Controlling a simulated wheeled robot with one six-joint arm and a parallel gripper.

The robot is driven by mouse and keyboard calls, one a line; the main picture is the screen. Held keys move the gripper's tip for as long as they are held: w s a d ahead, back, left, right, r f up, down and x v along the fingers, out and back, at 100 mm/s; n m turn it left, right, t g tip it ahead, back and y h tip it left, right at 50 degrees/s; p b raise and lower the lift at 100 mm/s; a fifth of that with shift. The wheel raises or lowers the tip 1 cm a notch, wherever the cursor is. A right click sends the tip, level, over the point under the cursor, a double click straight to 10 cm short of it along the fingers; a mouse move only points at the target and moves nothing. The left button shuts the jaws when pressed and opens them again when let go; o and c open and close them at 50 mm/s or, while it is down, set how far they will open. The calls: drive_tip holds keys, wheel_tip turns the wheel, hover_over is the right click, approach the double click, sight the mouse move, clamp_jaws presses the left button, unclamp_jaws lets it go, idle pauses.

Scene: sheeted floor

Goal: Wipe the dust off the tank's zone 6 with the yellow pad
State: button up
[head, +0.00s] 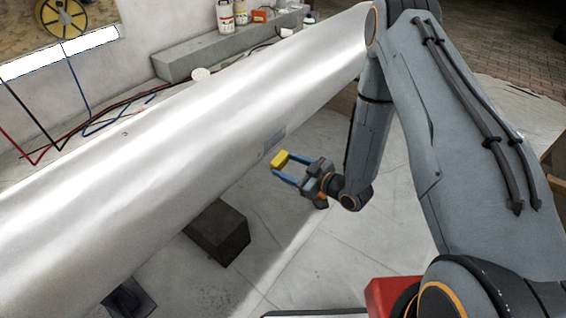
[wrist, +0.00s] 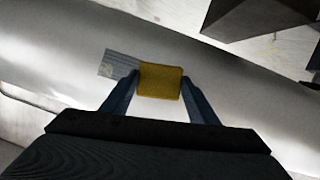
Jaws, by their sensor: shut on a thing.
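The tank (head: 150,130) is a long, shiny, pale metal cylinder that runs diagonally across the head view. A grey patch (head: 274,140) shows on its lower near side; in the wrist view the patch (wrist: 120,65) is left of the pad and looks lightly striped. I cannot read a zone number on it. My gripper (head: 283,168) is shut on the yellow pad (head: 280,159), near the tank's lower side. In the wrist view the pad (wrist: 160,81) sits between the two blue fingers, in front of the tank. I cannot tell whether the pad touches the tank.
A dark block (head: 218,232) stands on the floor below the tank. A grey ledge (head: 190,62) behind the tank holds white bottles (head: 225,16). Hoses and cables (head: 90,125) lie behind the tank. The sheeted floor (head: 310,255) below my gripper is mostly clear.

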idle(0.3)
drive_tip(key=shift+s+d+f+p, duration=0.1)
drive_tip(key=shift+s+d+p, duration=0.2)
drive_tip(key=shift+s+d, duration=0.25)
drive_tip(key=shift+s+d+f+p, duration=0.1)
drive_tip(key=shift+s+d+p, duration=0.2)
drive_tip(key=shift+d, duration=0.35)
